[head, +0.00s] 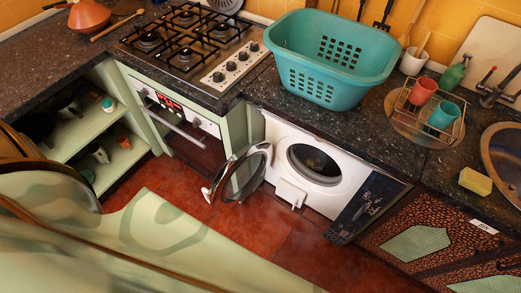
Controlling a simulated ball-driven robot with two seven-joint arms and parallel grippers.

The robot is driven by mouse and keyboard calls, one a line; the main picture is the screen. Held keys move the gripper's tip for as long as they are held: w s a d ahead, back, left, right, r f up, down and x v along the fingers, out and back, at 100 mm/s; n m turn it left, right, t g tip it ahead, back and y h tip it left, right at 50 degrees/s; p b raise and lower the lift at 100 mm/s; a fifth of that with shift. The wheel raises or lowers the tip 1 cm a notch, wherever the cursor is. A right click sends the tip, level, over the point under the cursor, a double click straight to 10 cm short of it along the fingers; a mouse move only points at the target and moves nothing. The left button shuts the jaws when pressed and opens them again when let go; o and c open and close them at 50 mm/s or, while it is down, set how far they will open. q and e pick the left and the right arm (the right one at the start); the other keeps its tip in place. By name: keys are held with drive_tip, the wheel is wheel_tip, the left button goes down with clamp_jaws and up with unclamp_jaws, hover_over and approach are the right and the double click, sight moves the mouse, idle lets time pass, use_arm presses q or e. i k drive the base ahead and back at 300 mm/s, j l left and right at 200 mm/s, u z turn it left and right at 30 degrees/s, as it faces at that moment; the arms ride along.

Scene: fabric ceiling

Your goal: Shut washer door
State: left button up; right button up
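The white washer (270,130) sits under the dark counter, right of the oven. Its round door (243,174) is open, swung out to the left and standing clear of the opening. The door has a dark glass middle, a silver ring and a white latch piece at its left edge. The round drum opening (314,163) is uncovered, with something dark inside that I cannot make out. A small white flap (291,193) sticks out low on the washer's front. Neither of my grippers shows in the head view.
A teal laundry basket (318,92) stands on the counter above the washer. The oven (186,130) is left of the open door. Red floor (270,225) is clear before the washer. A large pale green surface (150,240) fills the lower left.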

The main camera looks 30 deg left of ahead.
sight(216, 200)
drive_tip(key=j+z, duration=0.35)
drive_tip(key=j, duration=0.15)
drive_tip(key=k+j+z, duration=0.1)
drive_tip(key=j+z, duration=0.2)
drive_tip(key=j, duration=0.15)
drive_tip(key=k+j+z, duration=0.15)
drive_tip(key=j+z, duration=0.2)
drive_tip(key=k+j, duration=0.1)
drive_tip(key=j, duration=0.25)
drive_tip(key=k+j, duration=0.15)
drive_tip(key=j, duration=0.2)
drive_tip(key=k+j+z, duration=0.1)
drive_tip(key=j, duration=0.3)
drive_tip(key=k+j, duration=0.15)
drive_tip(key=j, duration=0.2)
drive_tip(key=k+j, duration=0.15)
drive_tip(key=j, duration=0.2)
drive_tip(key=k+j, duration=0.1)
drive_tip(key=j, duration=0.25)
drive_tip(key=k, duration=0.6)
drive_tip(key=l+u, duration=0.3)
drive_tip(key=u, duration=0.15)
drive_tip(key=l+u, duration=0.4)
drive_tip(key=k+j, duration=0.05)
